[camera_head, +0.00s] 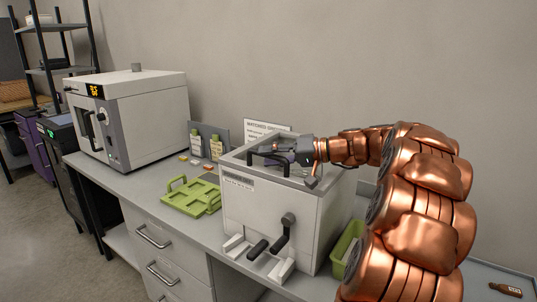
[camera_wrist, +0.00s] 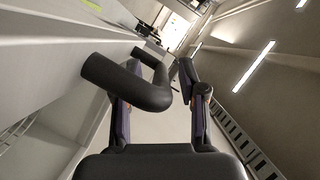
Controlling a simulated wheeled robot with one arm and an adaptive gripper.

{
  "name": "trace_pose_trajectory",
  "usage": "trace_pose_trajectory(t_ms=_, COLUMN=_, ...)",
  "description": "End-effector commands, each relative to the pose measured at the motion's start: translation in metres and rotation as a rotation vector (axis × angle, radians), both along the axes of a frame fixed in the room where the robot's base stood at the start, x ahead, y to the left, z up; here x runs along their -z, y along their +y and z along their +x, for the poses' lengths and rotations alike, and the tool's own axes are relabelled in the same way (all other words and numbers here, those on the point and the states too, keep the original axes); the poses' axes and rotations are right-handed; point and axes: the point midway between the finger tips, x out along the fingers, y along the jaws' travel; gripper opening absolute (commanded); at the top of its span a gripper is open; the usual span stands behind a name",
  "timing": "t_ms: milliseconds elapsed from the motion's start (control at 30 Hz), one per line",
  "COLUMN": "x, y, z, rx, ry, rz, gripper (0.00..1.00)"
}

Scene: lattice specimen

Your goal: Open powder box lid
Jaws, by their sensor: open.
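The powder box (camera_head: 262,205) is a white box with a grey rim, standing on the bench in the middle of the head view. Its lid on top looks shut, with a dark bar handle (camera_head: 264,158). My gripper (camera_head: 284,152) is over the top of the box, beside that handle. In the wrist view my gripper (camera_wrist: 163,75) has its two fingers apart, and the thick black bent handle (camera_wrist: 148,90) runs across the left finger and into the gap between them. I cannot tell whether the fingers touch it.
A green tray (camera_head: 192,197) lies left of the box, with several small pieces and bottles (camera_head: 196,145) behind it. A white oven (camera_head: 130,113) stands farther left. A green bin (camera_head: 347,243) sits right of the box. A black lever (camera_head: 287,226) sticks out of the box front.

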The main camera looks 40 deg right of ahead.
Motion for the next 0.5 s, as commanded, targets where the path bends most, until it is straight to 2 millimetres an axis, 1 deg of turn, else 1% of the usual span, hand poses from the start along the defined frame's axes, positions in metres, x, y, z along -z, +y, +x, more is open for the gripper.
trace_pose_trajectory(t_ms=133, x=0.0010, y=0.0034, z=0.0039, rx=0.001, ry=0.000, rz=0.002, gripper=0.41)
trace_pose_trajectory(t_ms=367, x=0.0013, y=0.0036, z=0.0041, rx=0.000, ry=-0.001, rz=0.001, gripper=0.41)
trace_pose_trajectory(t_ms=500, x=0.0013, y=0.0035, z=0.0040, rx=0.000, ry=-0.001, rz=0.001, gripper=0.27)
